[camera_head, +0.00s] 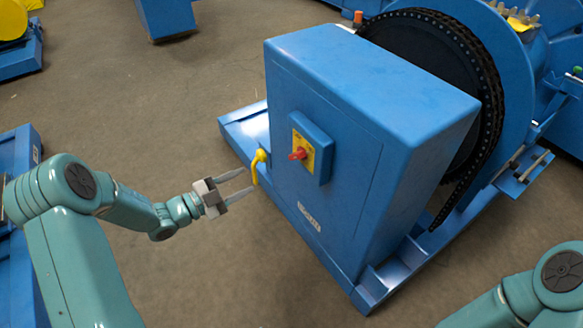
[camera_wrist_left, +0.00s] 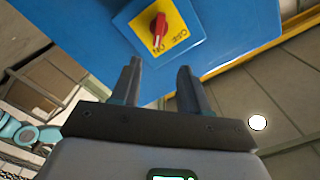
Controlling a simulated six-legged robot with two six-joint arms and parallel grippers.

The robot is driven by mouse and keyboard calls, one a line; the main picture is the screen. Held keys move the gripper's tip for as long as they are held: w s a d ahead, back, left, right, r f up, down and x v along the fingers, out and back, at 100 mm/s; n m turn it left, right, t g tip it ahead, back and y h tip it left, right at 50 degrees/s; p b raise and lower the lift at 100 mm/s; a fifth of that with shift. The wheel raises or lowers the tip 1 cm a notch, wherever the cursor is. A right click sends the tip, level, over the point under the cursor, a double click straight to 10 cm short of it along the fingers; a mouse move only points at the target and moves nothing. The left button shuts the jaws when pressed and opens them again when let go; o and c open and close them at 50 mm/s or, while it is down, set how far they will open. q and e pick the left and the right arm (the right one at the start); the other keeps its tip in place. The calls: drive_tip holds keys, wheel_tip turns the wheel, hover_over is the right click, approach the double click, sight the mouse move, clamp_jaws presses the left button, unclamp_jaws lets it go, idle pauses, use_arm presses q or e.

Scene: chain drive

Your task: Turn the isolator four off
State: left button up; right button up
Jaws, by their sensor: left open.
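The isolator is a red rotary knob (camera_head: 298,154) on a yellow plate (camera_head: 303,148), set on a blue box on the front of a large blue cabinet (camera_head: 350,160). In the left wrist view the red knob (camera_wrist_left: 159,30) sits above and beyond the fingers, its handle slightly tilted from vertical. Small lettering shows on the plate, partly too small to read. My left gripper (camera_head: 247,183) is open and empty, to the left of the knob and apart from it. It also shows in the left wrist view (camera_wrist_left: 160,85). My right gripper is out of view.
A yellow handle (camera_head: 257,165) hangs on the cabinet's left side, close to my left fingertips. A large black chain wheel (camera_head: 440,70) stands behind the cabinet. A white label (camera_head: 309,217) is low on the cabinet.

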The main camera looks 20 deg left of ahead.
sight(294, 158)
use_arm(q)
drive_tip(key=b+x, duration=0.2)
drive_tip(key=x, duration=1.3)
drive_tip(key=shift+d, duration=0.25)
clamp_jaws()
